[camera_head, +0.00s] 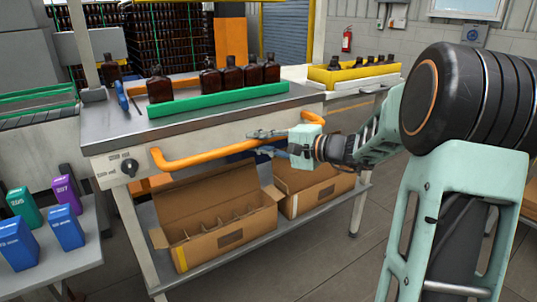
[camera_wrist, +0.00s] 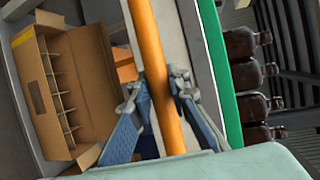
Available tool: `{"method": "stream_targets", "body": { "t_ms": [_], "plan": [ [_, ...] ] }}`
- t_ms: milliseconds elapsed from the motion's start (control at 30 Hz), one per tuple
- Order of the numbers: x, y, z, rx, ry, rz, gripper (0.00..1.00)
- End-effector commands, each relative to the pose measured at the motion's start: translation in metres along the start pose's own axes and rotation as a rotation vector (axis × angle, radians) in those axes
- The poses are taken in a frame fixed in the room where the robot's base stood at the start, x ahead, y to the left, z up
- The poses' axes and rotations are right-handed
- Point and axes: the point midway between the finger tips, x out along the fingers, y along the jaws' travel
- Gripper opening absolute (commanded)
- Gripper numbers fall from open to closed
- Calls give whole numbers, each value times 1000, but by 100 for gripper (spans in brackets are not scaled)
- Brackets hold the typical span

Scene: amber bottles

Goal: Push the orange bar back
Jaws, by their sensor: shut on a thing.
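The orange bar (camera_head: 205,156) is a bent rail along the front face of the metal worktable (camera_head: 170,128). In the wrist view the bar (camera_wrist: 150,50) runs from the top edge down between the fingers. My gripper (camera_head: 268,142) is at the middle of the bar in the head view. My gripper (camera_wrist: 160,85) is shut on the bar in the wrist view, one blue-grey finger on each side. The palm hides the lower end of the bar there.
Amber bottles (camera_head: 232,77) stand behind a green rail (camera_head: 217,99) on the tabletop. Open cardboard boxes (camera_head: 225,240) sit on the shelf below the bar. Coloured boxes (camera_head: 65,228) stand at left. Floor at front right is partly clear.

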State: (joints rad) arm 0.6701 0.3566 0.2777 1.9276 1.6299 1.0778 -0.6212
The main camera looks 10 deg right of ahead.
Motion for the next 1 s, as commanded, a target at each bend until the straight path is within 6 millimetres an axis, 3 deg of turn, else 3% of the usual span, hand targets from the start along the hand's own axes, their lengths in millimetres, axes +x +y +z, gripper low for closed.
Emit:
{"method": "stream_targets", "body": {
  "t_ms": [333,900,933,1000],
  "plan": [
    [34,-8,-14,-2,-1,-2,0],
    [41,-12,-18,-2,3,-5,0],
    [41,-13,-18,-2,4,-6,17],
    [41,-13,-18,-3,3,-5,25]
  ]
}}
